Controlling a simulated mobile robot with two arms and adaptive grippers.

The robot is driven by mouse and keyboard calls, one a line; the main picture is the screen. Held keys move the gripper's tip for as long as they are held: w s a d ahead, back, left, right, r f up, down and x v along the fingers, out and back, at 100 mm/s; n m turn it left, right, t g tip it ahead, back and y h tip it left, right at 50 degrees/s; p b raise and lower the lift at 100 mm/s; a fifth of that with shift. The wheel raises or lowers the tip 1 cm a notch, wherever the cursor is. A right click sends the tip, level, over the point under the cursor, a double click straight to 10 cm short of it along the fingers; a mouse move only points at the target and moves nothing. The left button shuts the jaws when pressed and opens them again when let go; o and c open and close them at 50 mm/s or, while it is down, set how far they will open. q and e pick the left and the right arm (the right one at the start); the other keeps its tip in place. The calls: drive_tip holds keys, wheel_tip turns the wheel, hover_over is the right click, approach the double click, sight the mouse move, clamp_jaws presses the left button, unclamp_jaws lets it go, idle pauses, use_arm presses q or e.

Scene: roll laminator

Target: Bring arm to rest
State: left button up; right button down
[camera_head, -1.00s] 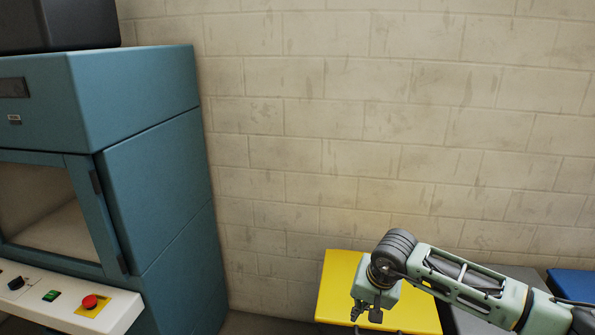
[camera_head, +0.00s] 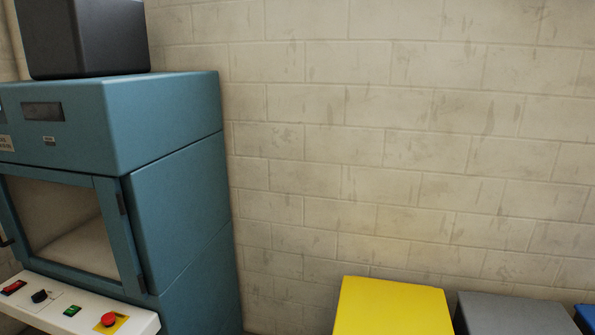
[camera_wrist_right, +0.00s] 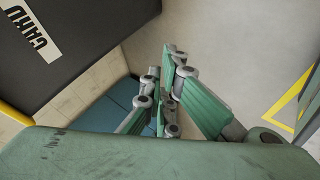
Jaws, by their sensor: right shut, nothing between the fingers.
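My right gripper (camera_wrist_right: 174,62) shows in the right wrist view, with its green-padded fingers drawn together and nothing between them. It hangs over the floor, apart from the things around it. My right arm is out of the head view. My left arm and gripper are not in view.
A dark grey bin (camera_wrist_right: 75,60) with a white label is at the left of the wrist view, with blue surface (camera_wrist_right: 115,110) below it. The head view shows the teal machine (camera_head: 165,125), its control panel (camera_head: 85,312), a yellow bin (camera_head: 392,308) and a grey bin (camera_head: 515,315) by the wall.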

drive_tip(key=s+d+f+m+g, duration=0.1)
drive_tip(key=s+f+m+g, duration=0.1)
drive_tip(key=s, duration=0.9)
drive_tip(key=s+d+f+m+g+h, duration=0.1)
drive_tip(key=s+f+m+g, duration=0.2)
drive_tip(key=s, duration=0.8)
drive_tip(key=s+d+f+m+g+h, duration=0.1)
drive_tip(key=s+f+m, duration=0.4)
drive_tip(key=s, duration=0.6)
drive_tip(key=shift+f+m+g, duration=0.4)
drive_tip(key=shift+m+g, duration=0.4)
drive_tip(key=shift+m, duration=0.1)
drive_tip(key=shift+s, duration=0.1)
